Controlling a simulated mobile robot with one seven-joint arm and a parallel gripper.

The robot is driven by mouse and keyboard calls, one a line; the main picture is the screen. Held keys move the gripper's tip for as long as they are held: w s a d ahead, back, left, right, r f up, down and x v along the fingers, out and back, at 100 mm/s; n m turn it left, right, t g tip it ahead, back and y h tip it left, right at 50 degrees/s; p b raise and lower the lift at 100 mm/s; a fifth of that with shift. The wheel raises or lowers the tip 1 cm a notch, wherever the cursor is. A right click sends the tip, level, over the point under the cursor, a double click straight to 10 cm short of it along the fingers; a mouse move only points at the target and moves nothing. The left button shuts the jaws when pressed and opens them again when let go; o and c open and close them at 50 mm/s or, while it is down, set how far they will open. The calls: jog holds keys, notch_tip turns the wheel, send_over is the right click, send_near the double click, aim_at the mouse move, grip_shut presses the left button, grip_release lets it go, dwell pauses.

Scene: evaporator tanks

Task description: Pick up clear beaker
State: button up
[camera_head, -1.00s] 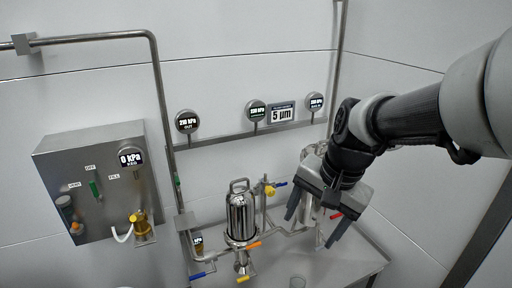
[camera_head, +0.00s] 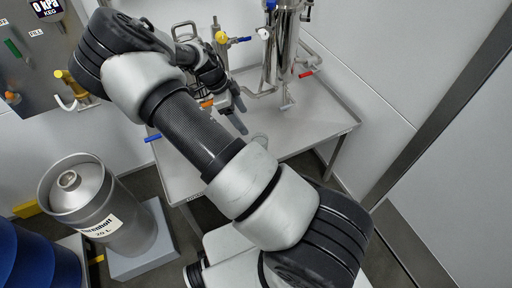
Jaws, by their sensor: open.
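A clear glass rim, which looks like the beaker (camera_head: 260,139), shows on the steel table (camera_head: 305,128) just beyond my arm. Most of it is hidden behind the arm or too faint to make out. My gripper (camera_head: 238,111) is over the table, up and to the left of the beaker in the picture, apart from it. Its dark fingers are open, and I see nothing between them.
Steel filter housings and pipes (camera_head: 283,45) with coloured valve handles stand at the table's back. A keg (camera_head: 110,215) stands on a grey block at lower left, near blue containers (camera_head: 35,262). The table's right side is clear.

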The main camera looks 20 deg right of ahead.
jog(key=b, duration=0.2)
send_near(260, 142)
jog(key=s, duration=0.3)
jog(key=shift+b+x, duration=0.8)
jog(key=shift+x, duration=2.35)
jog(key=c, duration=1.2)
jog(key=shift+o, duration=0.2)
jog(key=shift+r, duration=0.1)
